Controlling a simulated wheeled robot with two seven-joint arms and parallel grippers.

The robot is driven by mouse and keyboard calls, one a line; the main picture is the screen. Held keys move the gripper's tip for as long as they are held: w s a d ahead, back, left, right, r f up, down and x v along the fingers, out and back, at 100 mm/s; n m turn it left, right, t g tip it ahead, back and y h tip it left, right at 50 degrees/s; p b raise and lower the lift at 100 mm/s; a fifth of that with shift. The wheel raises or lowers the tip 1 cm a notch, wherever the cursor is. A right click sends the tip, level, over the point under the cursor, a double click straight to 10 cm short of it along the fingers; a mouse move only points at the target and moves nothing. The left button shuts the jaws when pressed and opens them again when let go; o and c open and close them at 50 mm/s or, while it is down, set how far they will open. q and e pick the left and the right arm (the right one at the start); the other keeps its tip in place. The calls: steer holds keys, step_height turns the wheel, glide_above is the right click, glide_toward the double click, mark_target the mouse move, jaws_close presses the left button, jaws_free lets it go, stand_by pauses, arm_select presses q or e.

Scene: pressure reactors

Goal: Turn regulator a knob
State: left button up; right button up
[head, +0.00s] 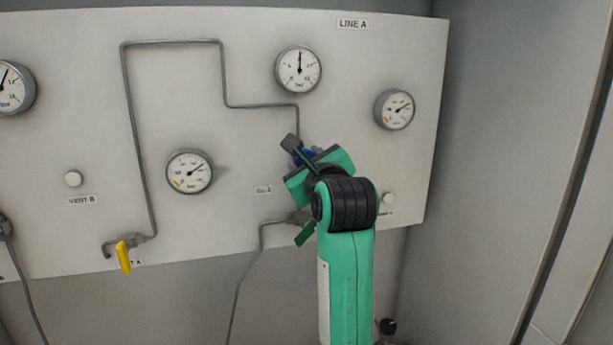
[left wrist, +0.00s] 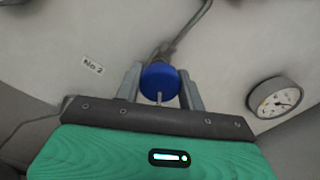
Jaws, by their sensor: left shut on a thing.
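The blue regulator knob (head: 304,157) is on the white panel, on the pipe below the upper middle gauge; in the head view it is mostly hidden by my left gripper (head: 300,160). In the left wrist view the round blue knob (left wrist: 157,77) sits between the two grey fingers of my left gripper (left wrist: 160,88), which is shut on it from both sides. A thin light mark shows at the knob's lower edge. My right gripper is in neither view.
The panel, labelled LINE A (head: 352,23), carries several gauges, such as the upper middle gauge (head: 298,69) and the right gauge (head: 394,109). A yellow valve handle (head: 123,257) is lower left. A green handle (head: 305,234) hangs just below my gripper. A grey wall (head: 500,150) stands at right.

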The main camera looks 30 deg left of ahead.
arm_select(q)
steer(key=shift+f, duration=0.1)
stand_by(0.5)
steer(key=o, duration=1)
steer(key=shift+w, duration=0.1)
steer(key=shift+c, duration=0.2)
